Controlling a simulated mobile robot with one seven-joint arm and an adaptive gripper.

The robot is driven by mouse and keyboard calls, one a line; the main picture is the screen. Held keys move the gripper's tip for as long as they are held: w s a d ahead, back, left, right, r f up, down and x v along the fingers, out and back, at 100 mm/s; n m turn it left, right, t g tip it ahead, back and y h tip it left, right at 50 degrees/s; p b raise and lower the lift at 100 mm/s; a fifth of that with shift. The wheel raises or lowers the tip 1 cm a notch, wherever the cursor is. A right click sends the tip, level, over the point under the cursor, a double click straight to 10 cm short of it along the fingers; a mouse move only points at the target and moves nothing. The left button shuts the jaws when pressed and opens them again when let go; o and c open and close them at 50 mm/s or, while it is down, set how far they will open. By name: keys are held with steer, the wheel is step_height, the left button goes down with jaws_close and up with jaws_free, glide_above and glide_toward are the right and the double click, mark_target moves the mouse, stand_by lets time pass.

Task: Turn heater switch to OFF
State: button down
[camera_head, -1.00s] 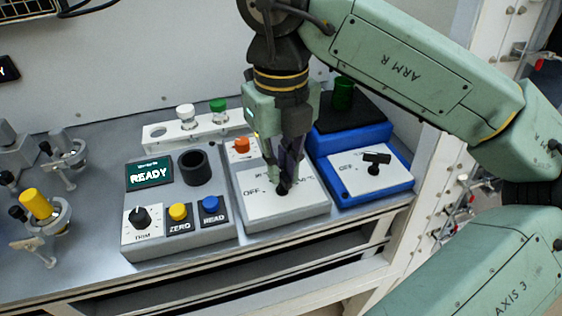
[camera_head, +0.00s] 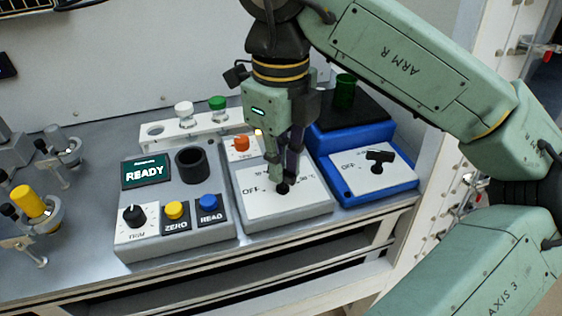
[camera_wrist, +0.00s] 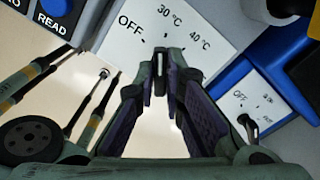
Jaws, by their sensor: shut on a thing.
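A grey box (camera_head: 310,218) with a white panel marked OFF, 30 °C and 40 °C stands in the middle of the bench in the head view. My gripper (camera_head: 283,180) points down over the panel and is shut on the switch. In the wrist view my fingertips (camera_wrist: 160,62) close on the dark switch, and the OFF mark (camera_wrist: 130,24) shows to their upper left.
A blue device (camera_head: 345,190) with its own black OFF switch (camera_head: 380,160) stands close on the right. A grey READY unit (camera_head: 150,205) with yellow and blue buttons stands on the left.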

steer(key=c, duration=1.7)
jaws_free()
steer(key=shift+r, duration=0.1)
step_height(320, 180, up, 12)
steer(key=shift+f, duration=0.1)
